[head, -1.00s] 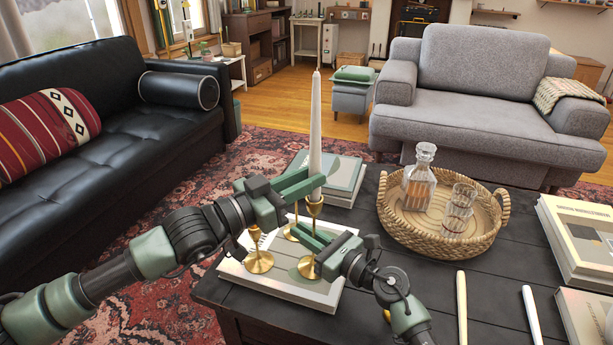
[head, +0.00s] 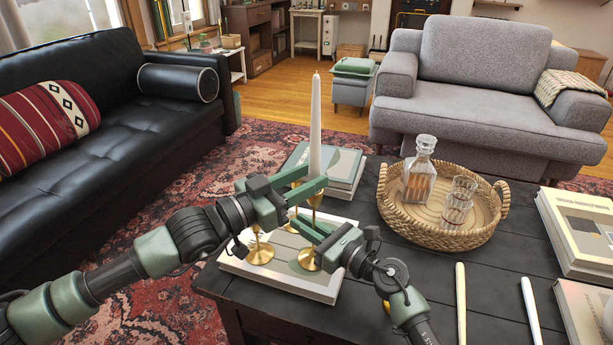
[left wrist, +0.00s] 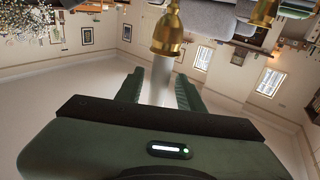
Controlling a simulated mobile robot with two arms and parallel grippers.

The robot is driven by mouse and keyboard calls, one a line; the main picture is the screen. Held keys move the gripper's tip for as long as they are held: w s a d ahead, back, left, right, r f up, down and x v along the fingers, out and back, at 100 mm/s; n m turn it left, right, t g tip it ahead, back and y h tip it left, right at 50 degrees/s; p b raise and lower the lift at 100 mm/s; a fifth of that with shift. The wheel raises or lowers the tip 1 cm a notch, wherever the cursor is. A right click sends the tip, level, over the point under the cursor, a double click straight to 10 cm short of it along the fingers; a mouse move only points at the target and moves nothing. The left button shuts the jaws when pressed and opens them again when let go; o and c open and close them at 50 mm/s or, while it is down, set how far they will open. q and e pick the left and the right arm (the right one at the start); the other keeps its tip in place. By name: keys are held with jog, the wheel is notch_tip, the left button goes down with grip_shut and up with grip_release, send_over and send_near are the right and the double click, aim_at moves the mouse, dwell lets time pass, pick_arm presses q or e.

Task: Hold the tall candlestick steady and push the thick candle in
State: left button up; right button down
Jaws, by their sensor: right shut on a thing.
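The thick white candle (head: 315,125) stands upright in the cup of the tall brass candlestick (head: 308,260). In the left wrist view, the candle (left wrist: 160,78) meets the mouth of the brass cup (left wrist: 168,32). My left gripper (head: 316,177) is open, with its fingers around the candle's lower part and gaps on both sides of it. My right gripper (head: 307,223) is lower down, shut on the candlestick's stem. The candlestick's foot rests on a pale book (head: 318,288). The fingers partly hide the cup and stem.
A shorter brass candlestick (head: 260,252) stands close by on the left, with another partly hidden behind. A wicker tray (head: 388,213) holds a decanter (head: 420,172) and glasses. Two cream candles (head: 461,300) lie on the dark table at front right. Books (head: 345,172) lie behind.

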dwell(0.3)
pick_arm(q)
jog(key=v, duration=1.2)
pick_arm(e)
jog(key=c, duration=1.4)
grip_release()
